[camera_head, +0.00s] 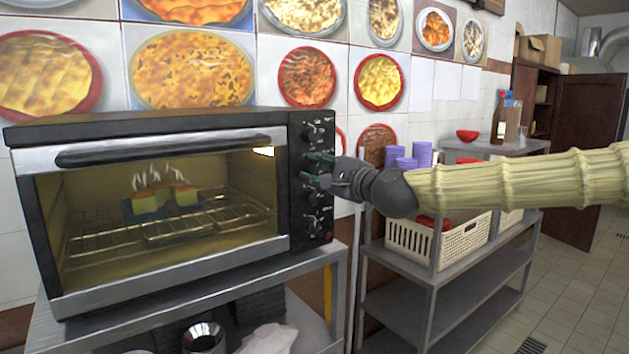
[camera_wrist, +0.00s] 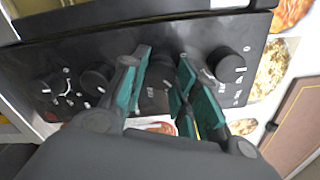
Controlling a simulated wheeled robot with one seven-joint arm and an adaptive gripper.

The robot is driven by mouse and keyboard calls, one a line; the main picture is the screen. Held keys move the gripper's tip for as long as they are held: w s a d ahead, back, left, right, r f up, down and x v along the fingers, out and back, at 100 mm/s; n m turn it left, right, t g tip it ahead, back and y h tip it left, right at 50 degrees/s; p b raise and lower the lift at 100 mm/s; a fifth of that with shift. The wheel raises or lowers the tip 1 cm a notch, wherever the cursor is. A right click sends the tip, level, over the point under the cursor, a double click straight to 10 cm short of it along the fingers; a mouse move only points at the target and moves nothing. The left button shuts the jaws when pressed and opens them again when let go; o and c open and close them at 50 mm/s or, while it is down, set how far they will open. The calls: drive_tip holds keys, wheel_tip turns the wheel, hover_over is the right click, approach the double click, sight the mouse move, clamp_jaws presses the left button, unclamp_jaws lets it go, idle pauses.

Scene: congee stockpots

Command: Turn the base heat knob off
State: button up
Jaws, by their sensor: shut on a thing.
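The toaster oven (camera_head: 160,130) has a black control panel on its right side with several dark knobs in a column. My gripper (camera_head: 318,170) reaches in from the right and is shut on a knob, the second from the top. In the wrist view, my gripper (camera_wrist: 160,95) has its green-padded fingers on either side of this held knob (camera_wrist: 158,72). The top knob (camera_wrist: 222,63) is to its right in that view, and lower knobs (camera_wrist: 97,77) are to its left. The labels are too small to read, so I cannot tell which knob is the base heat one.
The oven stands on a metal table (camera_head: 200,290). Food on a dark tray (camera_head: 165,200) steams on the rack behind the closed, lit glass door. A grey shelf (camera_head: 430,295) with a white basket (camera_head: 408,241) and purple cups stands to the right. Tiled floor lies beyond.

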drive_tip(key=n+b, duration=0.1)
drive_tip(key=n, duration=0.1)
drive_tip(key=n+b, duration=0.1)
drive_tip(key=n, duration=0.2)
drive_tip(key=n+b, duration=0.2)
drive_tip(key=shift+f, duration=0.4)
drive_tip(key=shift+r+n+b, duration=0.1)
drive_tip(key=shift+n+b, duration=0.4)
drive_tip(key=shift+n, duration=0.7)
drive_tip(key=shift+r+n, duration=0.1)
drive_tip(key=shift+n, duration=0.5)
drive_tip(key=shift+r+b, duration=0.15)
drive_tip(key=shift+b, duration=0.15)
drive_tip(key=o, duration=1)
drive_tip(key=shift+d, duration=0.1)
drive_tip(key=shift+r, duration=0.1)
